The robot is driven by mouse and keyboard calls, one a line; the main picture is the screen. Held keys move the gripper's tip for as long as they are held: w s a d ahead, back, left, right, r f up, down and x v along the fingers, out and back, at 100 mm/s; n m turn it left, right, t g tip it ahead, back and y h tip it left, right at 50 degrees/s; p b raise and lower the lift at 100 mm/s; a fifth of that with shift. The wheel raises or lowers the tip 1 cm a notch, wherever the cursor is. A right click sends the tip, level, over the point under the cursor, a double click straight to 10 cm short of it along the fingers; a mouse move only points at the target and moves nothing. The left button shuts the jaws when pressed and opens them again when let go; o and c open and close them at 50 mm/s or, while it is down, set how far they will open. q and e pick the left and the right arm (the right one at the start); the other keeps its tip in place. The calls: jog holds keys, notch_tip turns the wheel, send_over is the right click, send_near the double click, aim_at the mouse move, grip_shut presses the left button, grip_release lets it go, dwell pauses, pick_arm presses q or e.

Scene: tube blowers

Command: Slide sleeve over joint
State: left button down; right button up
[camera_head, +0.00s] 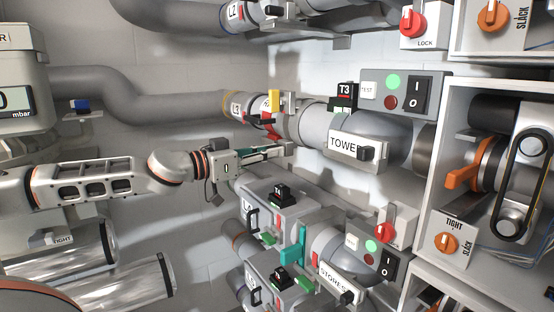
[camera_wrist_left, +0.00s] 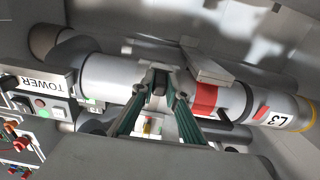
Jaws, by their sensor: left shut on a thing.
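The L3 tube (camera_head: 236,106) comes in from the left and lies in line with the grey TOWER blower (camera_head: 335,124). Between them is a light grey sleeve (camera_head: 302,124); a red band (camera_wrist_left: 205,98) shows beside it in the left wrist view. The sleeve also shows in that view as a broad pale cylinder (camera_wrist_left: 110,74). My left gripper (camera_head: 289,149) is at the underside of this line, its fingers (camera_wrist_left: 163,84) shut on a small grip of the sleeve. The fingers hide part of the grip. I cannot tell how far the sleeve covers the joint. My right gripper is not in view.
A control box (camera_head: 403,92) is at the right. Shelving (camera_head: 436,150) with an orange lever closes off the right side.

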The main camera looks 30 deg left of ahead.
aim_at(281, 110)
pick_arm(q)
jog(key=shift+a, duration=0.25)
jog(key=c, duration=2.1)
grip_release()
jog(key=shift+w+r, duration=0.1)
jog(key=shift+o, duration=0.6)
jog(key=shift+a, duration=0.1)
jog(key=shift+r, duration=0.1)
notch_tip(281, 110, up, 10)
jog(key=shift+f, duration=0.15)
jog(key=shift+f, duration=0.1)
